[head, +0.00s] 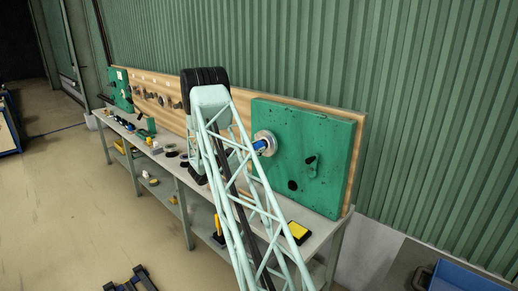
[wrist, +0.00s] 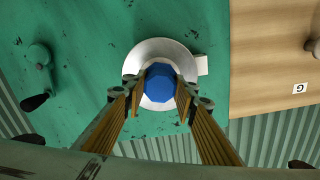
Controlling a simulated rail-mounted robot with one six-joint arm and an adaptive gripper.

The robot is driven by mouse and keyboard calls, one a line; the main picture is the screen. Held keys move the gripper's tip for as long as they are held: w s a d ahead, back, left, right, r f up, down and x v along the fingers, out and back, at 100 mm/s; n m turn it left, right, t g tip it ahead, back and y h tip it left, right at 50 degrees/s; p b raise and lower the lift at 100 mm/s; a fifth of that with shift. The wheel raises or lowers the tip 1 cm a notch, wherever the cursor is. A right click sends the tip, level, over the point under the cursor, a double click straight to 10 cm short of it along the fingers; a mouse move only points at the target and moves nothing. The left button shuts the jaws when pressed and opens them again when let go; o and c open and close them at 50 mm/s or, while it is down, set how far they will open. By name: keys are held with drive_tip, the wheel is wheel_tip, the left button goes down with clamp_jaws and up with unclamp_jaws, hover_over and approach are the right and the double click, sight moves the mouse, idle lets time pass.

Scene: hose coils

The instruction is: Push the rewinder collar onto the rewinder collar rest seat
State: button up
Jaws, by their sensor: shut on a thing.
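The blue faceted piece, which I take to be the rewinder collar (wrist: 160,82), sits between the fingertips of my gripper (wrist: 159,93) in the wrist view. My gripper is shut on it. Behind it is a round silver disc, which I take to be the rest seat (wrist: 148,48), on the green panel. The collar appears roughly centred over the disc's lower middle; whether it touches the seat is hidden. In the head view the blue collar (head: 260,145) shows at the silver disc (head: 267,136), partly covered by my arm.
The green panel (head: 325,140) carries a small green lever with a dark knob (wrist: 38,55). A wooden backboard (wrist: 270,40) with a tag marked G (wrist: 300,88) lies beside it. A long bench (head: 185,163) with several small items runs below. A yellow-topped item (head: 298,230) sits near the bench's close end.

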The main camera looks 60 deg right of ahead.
drive_tip(key=shift+a, duration=0.2)
drive_tip(key=shift+w+a+b, duration=0.15)
drive_tip(key=shift+a+b, duration=0.1)
drive_tip(key=shift+a, duration=0.45)
drive_tip(key=shift+w+a+b, duration=0.15)
drive_tip(key=shift+a+b, duration=0.05)
drive_tip(key=shift+a, duration=0.5)
drive_tip(key=shift+a, duration=0.15)
drive_tip(key=w+a+b, duration=0.1)
drive_tip(key=a, duration=0.5)
idle(0.6)
drive_tip(key=o, duration=0.5)
drive_tip(key=c, duration=0.7)
